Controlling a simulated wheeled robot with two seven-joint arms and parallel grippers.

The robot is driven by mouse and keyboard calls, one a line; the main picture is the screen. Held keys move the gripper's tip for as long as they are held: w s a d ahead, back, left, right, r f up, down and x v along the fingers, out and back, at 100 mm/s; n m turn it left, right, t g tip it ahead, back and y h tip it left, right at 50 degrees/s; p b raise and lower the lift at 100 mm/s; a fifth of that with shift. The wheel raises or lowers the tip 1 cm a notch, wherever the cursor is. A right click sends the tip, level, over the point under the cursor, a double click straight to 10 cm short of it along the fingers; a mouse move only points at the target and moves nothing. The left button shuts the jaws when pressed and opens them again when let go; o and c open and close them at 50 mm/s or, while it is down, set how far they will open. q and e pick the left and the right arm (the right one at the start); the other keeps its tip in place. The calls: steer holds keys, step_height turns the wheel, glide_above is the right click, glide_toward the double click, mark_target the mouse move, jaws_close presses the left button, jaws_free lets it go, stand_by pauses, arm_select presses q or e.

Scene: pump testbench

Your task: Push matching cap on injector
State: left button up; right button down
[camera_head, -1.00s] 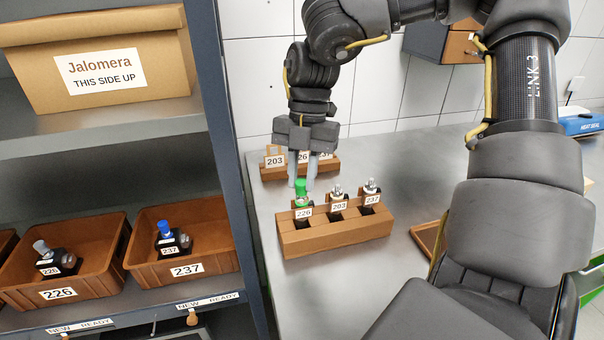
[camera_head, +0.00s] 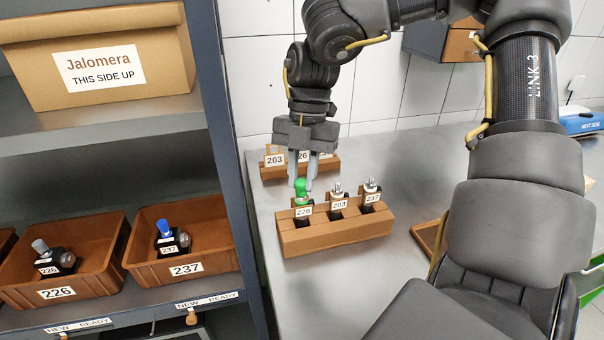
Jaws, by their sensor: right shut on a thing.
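A wooden block (camera_head: 338,234) on the metal bench holds three injectors in a row. The left injector (camera_head: 303,212) is labelled 226, the middle one (camera_head: 339,205) 203 and the right one (camera_head: 371,197) 237. The middle and right injectors show bare metal tops. A green cap (camera_head: 301,186) is at the top of injector 226, in line with it. I cannot tell how far down it sits. My right gripper (camera_head: 304,184) points down above the block, shut on the green cap. My left gripper is not in view.
Behind the block stands a wooden rack (camera_head: 326,169) with labels, partly hidden by my gripper. Left, a shelf holds brown bins labelled 226 (camera_head: 90,281) and 237 (camera_head: 212,259), each with a capped injector, and a cardboard box (camera_head: 160,60). A wooden tray (camera_head: 426,238) lies right of the block.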

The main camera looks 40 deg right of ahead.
steer(key=shift+f, duration=0.1)
steer(key=c, duration=1.2)
jaws_free()
steer(key=shift+o, duration=0.5)
steer(key=o, duration=0.8)
steer(key=shift+r+p, duration=0.95)
steer(key=shift+r, duration=0.45)
steer(key=shift+r+p, duration=1.55)
steer(key=shift+r, duration=0.6)
